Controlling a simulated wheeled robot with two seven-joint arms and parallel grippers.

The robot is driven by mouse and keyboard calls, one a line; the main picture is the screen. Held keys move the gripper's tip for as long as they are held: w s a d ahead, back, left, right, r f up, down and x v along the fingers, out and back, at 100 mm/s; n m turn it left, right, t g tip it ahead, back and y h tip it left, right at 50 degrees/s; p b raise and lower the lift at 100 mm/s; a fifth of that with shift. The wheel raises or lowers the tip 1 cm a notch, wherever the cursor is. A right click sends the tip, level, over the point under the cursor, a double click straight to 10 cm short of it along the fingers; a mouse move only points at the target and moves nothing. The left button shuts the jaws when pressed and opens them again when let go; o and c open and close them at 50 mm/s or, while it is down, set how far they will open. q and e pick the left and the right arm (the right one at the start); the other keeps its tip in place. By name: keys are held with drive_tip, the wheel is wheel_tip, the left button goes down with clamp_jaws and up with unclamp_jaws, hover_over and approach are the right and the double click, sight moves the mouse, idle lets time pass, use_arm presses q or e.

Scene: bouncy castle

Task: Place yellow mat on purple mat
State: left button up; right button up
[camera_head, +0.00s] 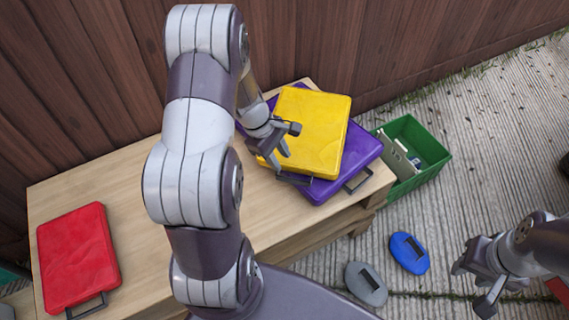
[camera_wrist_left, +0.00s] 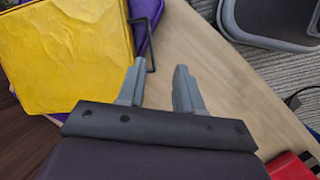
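The yellow mat (camera_head: 318,120) lies on top of the purple mat (camera_head: 362,150) at the table's far right end, turned slightly against it. Purple shows along several sides. My left gripper (camera_head: 279,162) is at the yellow mat's near-left edge. In the left wrist view its two fingers (camera_wrist_left: 160,72) are apart with bare table between them; the yellow mat (camera_wrist_left: 68,50) is to their left, and a dark handle is close to the left finger. Purple (camera_wrist_left: 142,14) shows beyond the yellow. My right gripper (camera_head: 472,287) is open and empty, off the table at lower right.
A red mat (camera_head: 78,258) lies at the left of the wooden table (camera_head: 125,175). A green crate (camera_head: 430,150) with items stands right of the table. Blue (camera_head: 409,253) and grey (camera_head: 366,284) oval pieces lie on the ground. A wooden fence is behind.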

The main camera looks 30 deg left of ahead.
use_arm(q)
drive_tip(key=s+d+r+m+y, duration=0.3)
drive_tip(key=s+d+r+m, duration=0.6)
drive_tip(key=m, duration=0.8)
drive_tip(key=shift+s+d+m+y, duration=0.3)
drive_tip(key=shift+d+m, duration=0.1)
drive_tip(key=shift+d, duration=0.4)
